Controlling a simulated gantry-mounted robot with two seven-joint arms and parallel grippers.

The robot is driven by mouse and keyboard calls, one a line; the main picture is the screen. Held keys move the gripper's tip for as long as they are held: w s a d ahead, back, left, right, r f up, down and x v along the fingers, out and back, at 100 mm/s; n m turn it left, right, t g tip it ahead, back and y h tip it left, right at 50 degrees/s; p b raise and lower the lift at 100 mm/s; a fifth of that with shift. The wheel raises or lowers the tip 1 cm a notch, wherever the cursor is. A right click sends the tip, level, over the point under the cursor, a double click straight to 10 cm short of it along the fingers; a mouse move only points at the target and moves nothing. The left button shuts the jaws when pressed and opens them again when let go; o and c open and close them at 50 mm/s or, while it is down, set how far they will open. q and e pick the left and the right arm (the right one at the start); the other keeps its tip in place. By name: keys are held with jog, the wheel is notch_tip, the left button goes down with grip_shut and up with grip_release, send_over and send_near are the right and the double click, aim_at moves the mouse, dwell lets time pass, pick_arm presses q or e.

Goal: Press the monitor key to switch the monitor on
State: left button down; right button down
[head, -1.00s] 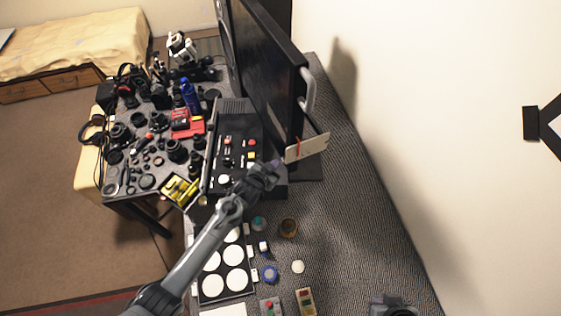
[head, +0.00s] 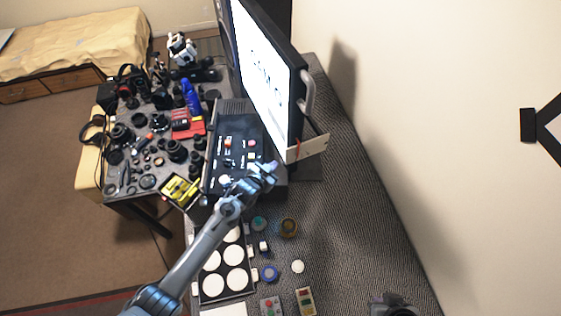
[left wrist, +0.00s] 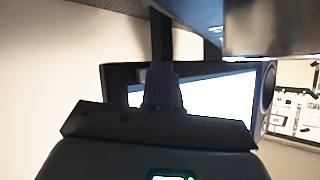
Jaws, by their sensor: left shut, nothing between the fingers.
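The monitor (head: 262,70) stands at the back of the bench, its screen lit white with dark lettering; the lit screen also shows in the left wrist view (left wrist: 222,96). The black console (head: 232,140) with coloured keys lies in front of it. My left gripper (head: 268,168) is shut and empty over the console's near right corner, by the monitor's lower edge. Its fingers also show in the left wrist view (left wrist: 163,88). The key under the fingertips is hidden, and I cannot tell whether they touch it. What looks like my right gripper (head: 393,306) is cut off at the bottom edge.
A pale tag (head: 308,148) sticks out below the monitor. Camera parts crowd the table (head: 135,198) at left. The grey mat (head: 365,225) at right is mostly clear.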

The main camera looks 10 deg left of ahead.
pick_arm(q)
jog(key=shift+s+a+p, duration=0.85)
jog(key=shift+s+a, duration=0.1)
jog(key=shift+a, duration=0.25)
jog(key=shift+s+a+p, duration=0.85)
jog(key=shift+s+a, duration=0.1)
jog(key=shift+a, duration=0.25)
jog(key=shift+d, duration=0.1)
